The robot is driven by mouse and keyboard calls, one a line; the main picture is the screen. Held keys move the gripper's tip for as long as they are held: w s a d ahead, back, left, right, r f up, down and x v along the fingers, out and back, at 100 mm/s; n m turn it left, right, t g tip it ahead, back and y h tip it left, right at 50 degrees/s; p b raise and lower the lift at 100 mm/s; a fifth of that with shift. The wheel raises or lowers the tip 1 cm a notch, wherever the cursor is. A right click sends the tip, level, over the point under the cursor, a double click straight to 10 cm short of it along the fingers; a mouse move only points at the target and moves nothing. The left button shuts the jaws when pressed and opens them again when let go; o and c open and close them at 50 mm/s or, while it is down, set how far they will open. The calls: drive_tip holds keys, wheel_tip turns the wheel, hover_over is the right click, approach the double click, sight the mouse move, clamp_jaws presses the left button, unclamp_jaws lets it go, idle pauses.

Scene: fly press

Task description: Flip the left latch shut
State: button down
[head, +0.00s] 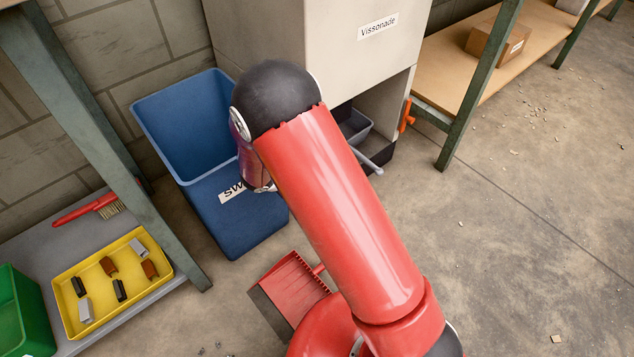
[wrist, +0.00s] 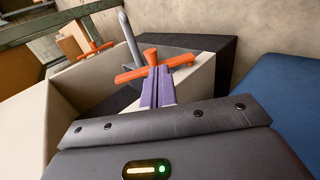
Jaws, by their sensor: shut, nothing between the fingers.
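The near orange latch (wrist: 152,66), which I take as the left latch, sits on the pale press cabinet (wrist: 62,110) in the wrist view; it has a crosswise arm and a round knob. My gripper (wrist: 158,72) is shut and empty, its purple fingertips right at this latch. Whether they touch it I cannot tell. A second orange latch (wrist: 95,50) is farther off to the left; it also shows in the head view (head: 407,115) at the cabinet's right side. In the head view my arm hides the near latch and the fingertips.
A grey lever (wrist: 130,36) rises just behind the near latch. A blue bin (head: 230,215) stands close at the cabinet's left. A red dustpan (head: 293,285) lies on the floor. A bench (head: 450,75) is at right; the floor there is open.

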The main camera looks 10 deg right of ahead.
drive_tip(key=v, duration=0.9)
drive_tip(key=shift+a+r+p, duration=0.15)
drive_tip(key=shift+a+p, duration=0.05)
drive_tip(key=shift+p, duration=0.25)
drive_tip(key=shift+s, duration=0.1)
